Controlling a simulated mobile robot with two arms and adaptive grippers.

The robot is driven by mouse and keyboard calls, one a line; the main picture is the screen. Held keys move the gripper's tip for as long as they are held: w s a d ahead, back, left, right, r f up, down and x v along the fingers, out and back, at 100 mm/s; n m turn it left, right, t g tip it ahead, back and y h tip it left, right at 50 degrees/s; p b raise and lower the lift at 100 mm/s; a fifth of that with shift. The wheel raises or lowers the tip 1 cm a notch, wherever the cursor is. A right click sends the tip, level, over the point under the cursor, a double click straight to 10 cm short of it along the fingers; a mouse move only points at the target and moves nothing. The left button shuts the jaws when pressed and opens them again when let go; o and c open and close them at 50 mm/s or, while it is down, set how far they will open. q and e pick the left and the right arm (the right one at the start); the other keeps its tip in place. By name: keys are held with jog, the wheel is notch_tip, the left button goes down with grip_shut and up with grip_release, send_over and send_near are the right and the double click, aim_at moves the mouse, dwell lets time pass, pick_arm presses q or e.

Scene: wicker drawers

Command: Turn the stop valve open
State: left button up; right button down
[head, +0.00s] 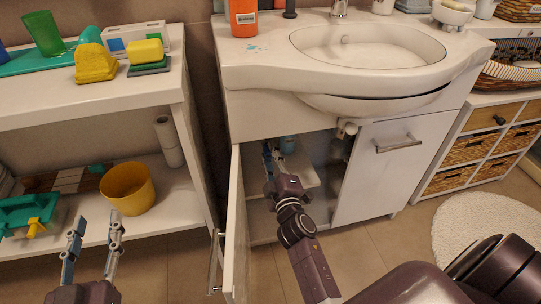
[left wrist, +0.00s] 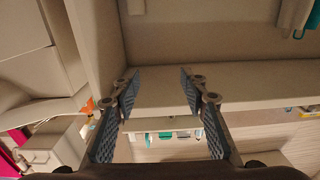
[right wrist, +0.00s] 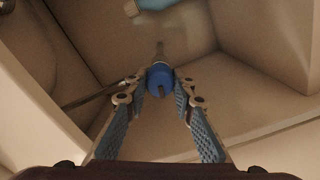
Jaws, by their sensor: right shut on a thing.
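The stop valve has a round blue knob (right wrist: 160,76) with a dark slot, on a thin pipe inside the cabinet under the sink. My right gripper (right wrist: 158,88) reaches into that cabinet, its fingertips shut on the knob from both sides. In the head view, the right gripper (head: 270,156) is inside the open left half of the cabinet, and the valve is hard to make out there. My left gripper (head: 95,232) is open and empty in front of the white shelf unit, with its fingers apart in the left wrist view (left wrist: 157,78).
The open cabinet door (head: 236,228) stands just left of my right arm. A white sink (head: 366,46) is above; the right door (head: 390,160) is shut. Left, a shelf holds a yellow bucket (head: 128,188).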

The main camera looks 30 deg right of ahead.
jog(key=shift+n, duration=1.2)
jog(key=c, duration=1.6)
grip_release()
